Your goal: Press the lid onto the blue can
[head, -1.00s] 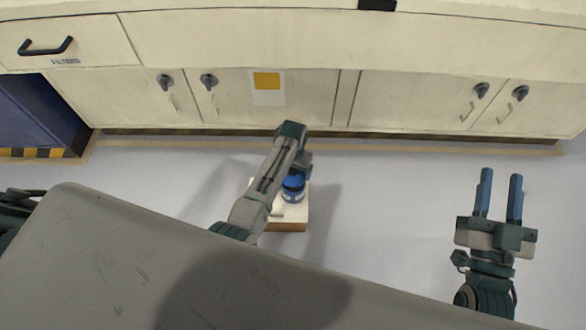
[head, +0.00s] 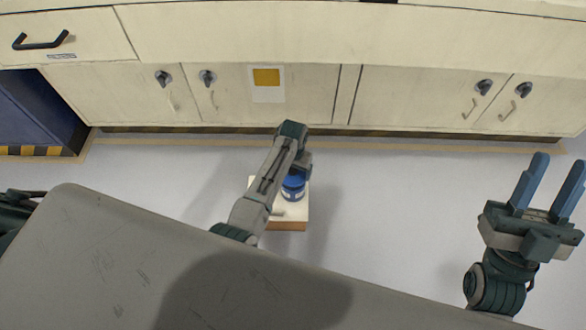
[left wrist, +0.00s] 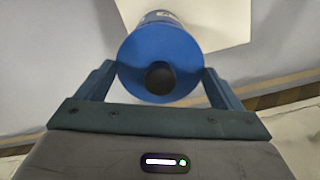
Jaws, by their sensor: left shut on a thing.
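The blue can (head: 293,188) stands on a small white-topped block (head: 290,213) on the floor, partly hidden by my left arm. In the left wrist view the round blue lid (left wrist: 140,60) with a black knob faces the camera, with the blue can (left wrist: 157,18) directly behind it. My left gripper (left wrist: 160,72) is shut on the lid, one finger on each side. In the head view the left gripper (head: 303,166) is over the can. Whether a gap is left between lid and can cannot be told. My right gripper (head: 546,187) is open and empty, far to the right.
Cream cabinets (head: 220,95) with handles and a drawer run along the back. A dark blue cabinet (head: 35,115) stands at the left. The grey floor (head: 400,190) between the block and my right gripper is clear.

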